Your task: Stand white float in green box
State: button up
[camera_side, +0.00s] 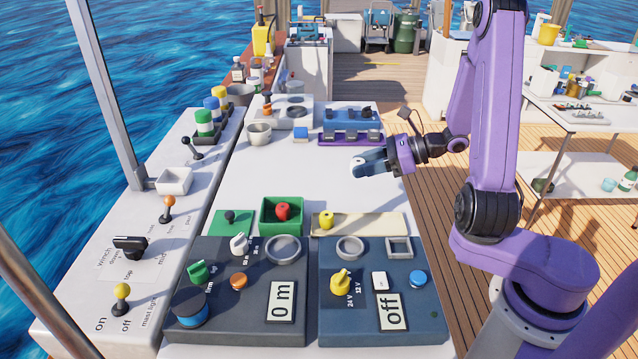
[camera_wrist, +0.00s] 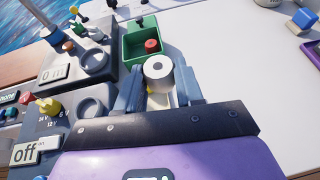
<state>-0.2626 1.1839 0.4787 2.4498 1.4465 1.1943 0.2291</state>
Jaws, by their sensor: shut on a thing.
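My gripper (camera_side: 370,163) is shut on the white float (camera_side: 356,173) and holds it above the white table, to the right of and behind the green box. In the wrist view the white float (camera_wrist: 158,67) sits upright between the fingers of my gripper (camera_wrist: 158,85), its round top with a dark hole facing the camera. The green box (camera_side: 282,228) stands on the table with a red float (camera_side: 283,211) in it. In the wrist view the green box (camera_wrist: 132,47) lies just beyond the white float, apart from it.
A cream tray (camera_side: 370,224) with a yellow float (camera_side: 326,220) lies right of the box. A green plate (camera_side: 228,226) with a dark knob is left of it. Dark control panels (camera_side: 380,320) fill the front. A blue-and-purple rack (camera_side: 350,126) stands behind. The middle table is clear.

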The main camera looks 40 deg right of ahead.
jog(key=shift+w+d+r+m+h, duration=0.15)
jog(key=shift+w+d+m+h, duration=0.15)
jog(key=shift+d, duration=0.15)
send_over(328, 188)
jog(key=f, duration=0.9)
jog(key=shift+s+a, duration=0.1)
jog(key=shift+s, duration=0.2)
jog(key=shift+w+f, duration=0.25)
jog(key=shift+f, duration=1.6)
jog(key=shift+f, duration=0.15)
jog(key=o, duration=1)
